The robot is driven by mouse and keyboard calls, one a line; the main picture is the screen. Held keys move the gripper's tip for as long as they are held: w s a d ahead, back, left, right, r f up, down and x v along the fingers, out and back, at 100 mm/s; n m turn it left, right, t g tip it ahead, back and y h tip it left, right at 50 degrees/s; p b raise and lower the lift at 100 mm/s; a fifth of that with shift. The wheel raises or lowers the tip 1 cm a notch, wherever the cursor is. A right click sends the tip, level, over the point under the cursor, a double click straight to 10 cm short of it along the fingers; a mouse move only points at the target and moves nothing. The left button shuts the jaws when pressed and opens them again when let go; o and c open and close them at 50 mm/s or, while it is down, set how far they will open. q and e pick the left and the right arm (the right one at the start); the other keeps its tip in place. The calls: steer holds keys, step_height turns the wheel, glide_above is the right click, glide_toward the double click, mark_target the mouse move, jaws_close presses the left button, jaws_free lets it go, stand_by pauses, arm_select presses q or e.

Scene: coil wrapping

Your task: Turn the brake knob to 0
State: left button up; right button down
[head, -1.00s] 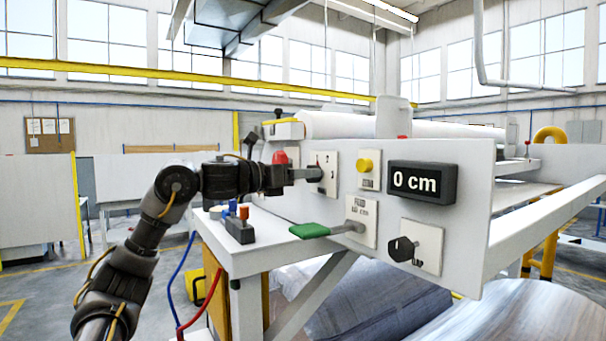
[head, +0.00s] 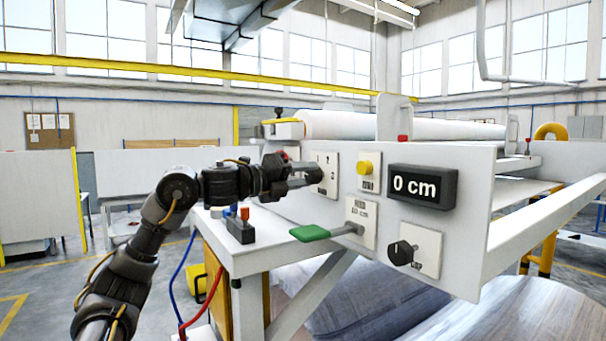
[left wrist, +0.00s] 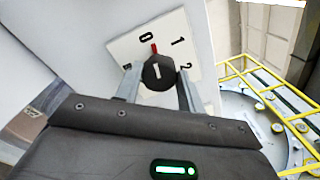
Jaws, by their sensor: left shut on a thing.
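The brake knob (left wrist: 158,73) is round and black with a white line on its face. It sits on a white plate (left wrist: 125,47) marked 0, 1 and 2. A red mark by its top edge lies close to the 0, a little toward the 1. My left gripper (left wrist: 160,88) has one finger on each side of the knob and is shut on it. In the head view my left gripper (head: 308,174) reaches the plate (head: 332,175) at the panel's left end and partly hides the knob. My right gripper is in neither view.
The white panel (head: 470,210) also carries a yellow button (head: 364,168), a "0 cm" display (head: 423,186), a green-handled lever (head: 310,233) and another black knob (head: 401,253). A small control box (head: 240,230) stands on the ledge below my left forearm.

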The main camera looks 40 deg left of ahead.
arm_select(q)
steer(key=shift+n, duration=0.9)
steer(key=o, duration=1)
steer(key=shift+s, duration=0.1)
